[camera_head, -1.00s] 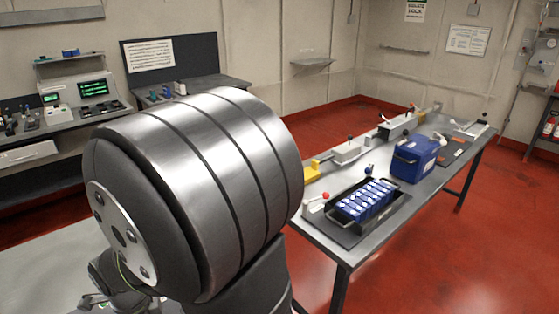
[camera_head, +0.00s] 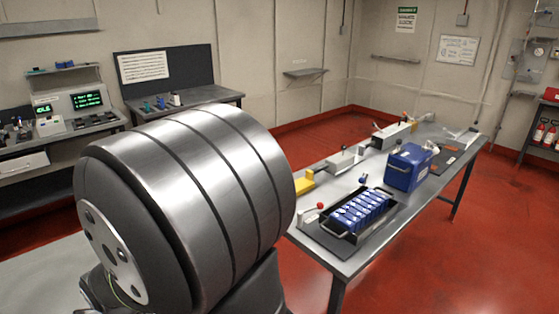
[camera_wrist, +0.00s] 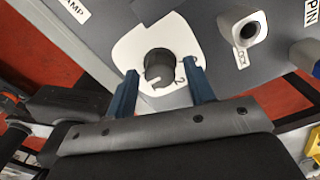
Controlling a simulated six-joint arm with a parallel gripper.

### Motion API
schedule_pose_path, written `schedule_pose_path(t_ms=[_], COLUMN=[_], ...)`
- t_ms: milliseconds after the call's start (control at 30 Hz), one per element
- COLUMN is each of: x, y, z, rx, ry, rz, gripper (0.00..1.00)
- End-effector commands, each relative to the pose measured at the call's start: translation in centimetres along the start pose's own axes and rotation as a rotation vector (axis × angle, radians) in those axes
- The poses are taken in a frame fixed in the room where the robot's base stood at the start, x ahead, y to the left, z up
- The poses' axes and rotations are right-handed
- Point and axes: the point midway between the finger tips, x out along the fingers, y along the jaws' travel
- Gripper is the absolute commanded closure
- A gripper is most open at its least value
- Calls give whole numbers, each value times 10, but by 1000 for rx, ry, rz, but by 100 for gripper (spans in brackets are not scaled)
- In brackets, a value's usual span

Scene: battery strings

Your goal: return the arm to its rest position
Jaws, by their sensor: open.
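My gripper (camera_wrist: 164,92) shows in the wrist view with its two blue fingers apart and nothing held between them. Beyond and between the fingertips is a dark round knob (camera_wrist: 158,66) on a white plate with number marks, set on a grey panel. I cannot tell how far the fingers are from the plate. In the head view, a large metal cylinder of my own arm fills the left middle, and my gripper is not visible there.
A long grey bench (camera_head: 345,262) runs back right, bearing a tray of blue batteries (camera_head: 360,212), a blue case (camera_head: 408,167), and a yellow block (camera_head: 300,187). A console desk (camera_head: 75,128) stands at left. Red floor (camera_head: 440,260) is open at right.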

Motion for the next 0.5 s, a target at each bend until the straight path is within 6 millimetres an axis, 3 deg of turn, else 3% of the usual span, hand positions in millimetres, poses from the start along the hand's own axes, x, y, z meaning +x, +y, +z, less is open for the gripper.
schedule_pose_path(t_ms=[233,400,500], x=[-5,-38,-12], y=[0,-1,1], z=[0,0,0], rx=[199,202,201], ry=[-1,-4,4], rz=[-1,-4,5], gripper=[51,51,51])
